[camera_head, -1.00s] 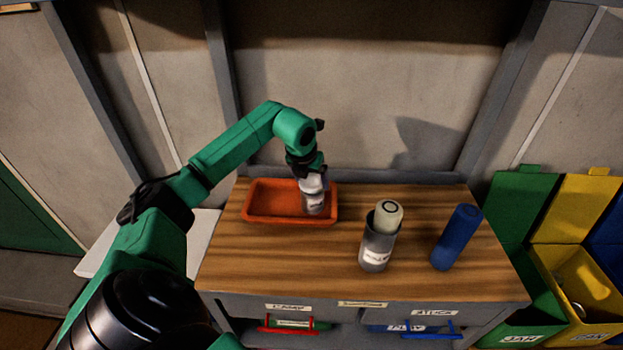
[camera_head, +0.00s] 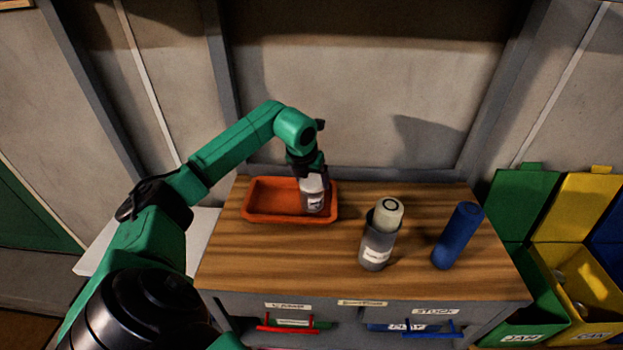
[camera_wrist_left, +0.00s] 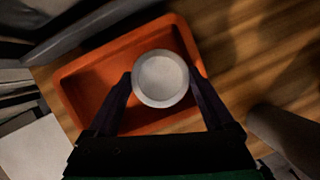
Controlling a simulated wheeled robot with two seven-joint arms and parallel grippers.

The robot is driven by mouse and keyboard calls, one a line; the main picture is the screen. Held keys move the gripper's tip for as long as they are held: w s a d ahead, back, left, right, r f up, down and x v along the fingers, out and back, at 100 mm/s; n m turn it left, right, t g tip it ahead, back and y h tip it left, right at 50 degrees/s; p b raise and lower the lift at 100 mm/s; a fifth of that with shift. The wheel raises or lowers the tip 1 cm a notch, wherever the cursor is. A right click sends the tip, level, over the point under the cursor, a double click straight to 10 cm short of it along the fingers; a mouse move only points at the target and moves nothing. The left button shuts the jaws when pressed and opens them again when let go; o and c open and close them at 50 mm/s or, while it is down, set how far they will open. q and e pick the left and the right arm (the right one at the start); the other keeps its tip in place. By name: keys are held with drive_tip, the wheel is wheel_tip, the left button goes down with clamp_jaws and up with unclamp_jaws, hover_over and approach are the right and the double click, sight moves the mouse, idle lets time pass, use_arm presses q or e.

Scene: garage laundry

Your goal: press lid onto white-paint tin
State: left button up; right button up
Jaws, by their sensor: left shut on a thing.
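A pale white-grey tin (camera_head: 313,201) with a dark-marked label is upright at the right end of the orange tray (camera_head: 262,217). My left gripper (camera_head: 313,183) reaches down from above and is shut on this tin. In the left wrist view its round, rimmed pale top (camera_wrist_left: 161,79) lies between my left fingers (camera_wrist_left: 160,90). I cannot tell whether that disc is a separate lid, or whether the tin touches the tray floor. A grey labelled can (camera_head: 377,248) with a cream round-topped cylinder (camera_head: 388,211) in it stands right of the tray. My right gripper is not in view.
A blue cylinder (camera_head: 458,236) stands at the bench's right. The wooden bench top (camera_head: 285,262) is clear in front of the tray. Green (camera_head: 522,205) and yellow (camera_head: 575,208) bins stand at the right.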

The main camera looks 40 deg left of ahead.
use_arm(q)
drive_tip(key=shift+s+f, duration=0.1)
drive_tip(key=shift+f, duration=0.15)
idle(0.7)
drive_tip(key=o, duration=1)
drive_tip(key=shift+o, duration=0.2)
drive_tip(key=shift+r+p, duration=2.55)
drive_tip(key=shift+r, duration=1.05)
clamp_jaws()
drive_tip(key=shift+f, duration=0.15)
